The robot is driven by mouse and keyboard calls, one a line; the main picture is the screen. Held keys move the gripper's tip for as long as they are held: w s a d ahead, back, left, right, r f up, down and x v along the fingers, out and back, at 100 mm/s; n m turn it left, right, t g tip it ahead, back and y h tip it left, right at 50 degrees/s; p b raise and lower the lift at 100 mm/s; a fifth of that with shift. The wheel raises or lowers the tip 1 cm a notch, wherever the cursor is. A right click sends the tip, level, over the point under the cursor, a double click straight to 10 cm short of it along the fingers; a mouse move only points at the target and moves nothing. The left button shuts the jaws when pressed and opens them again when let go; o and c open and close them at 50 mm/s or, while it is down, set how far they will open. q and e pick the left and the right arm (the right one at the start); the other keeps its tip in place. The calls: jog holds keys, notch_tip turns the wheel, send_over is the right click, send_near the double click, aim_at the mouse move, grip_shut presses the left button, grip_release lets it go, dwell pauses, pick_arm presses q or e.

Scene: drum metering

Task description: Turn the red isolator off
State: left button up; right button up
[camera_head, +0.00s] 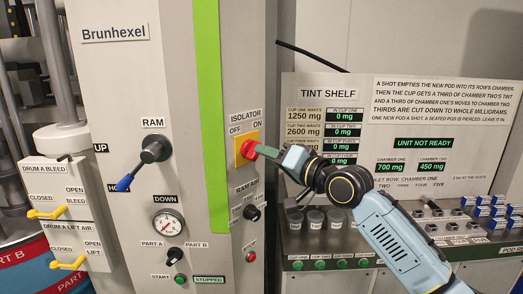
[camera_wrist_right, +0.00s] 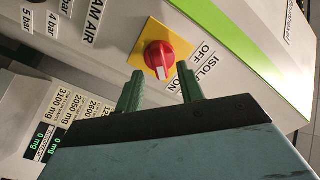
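The red isolator knob (camera_head: 248,149) sits on a yellow plate on the right part of the grey machine front, below the OFF and ON labels. In the right wrist view the knob (camera_wrist_right: 158,54) has a white mark that points toward the ON side. My right gripper (camera_head: 263,152) is at the knob from the right in the head view. In the right wrist view my gripper (camera_wrist_right: 161,71) is open, its two green fingers apart with the knob just beyond and between their tips. I cannot tell whether they touch it. My left gripper is not in view.
Left of the isolator are a green strip (camera_head: 208,110), the ram lever (camera_head: 140,165) and a pressure gauge (camera_head: 167,224). The ram air knob (camera_head: 251,213) is below the isolator. The tint shelf (camera_head: 330,80) with cups and buttons stands on the right, behind my right arm.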

jog(key=shift+x, duration=1.55)
jog(key=shift+c, duration=0.2)
grip_shut()
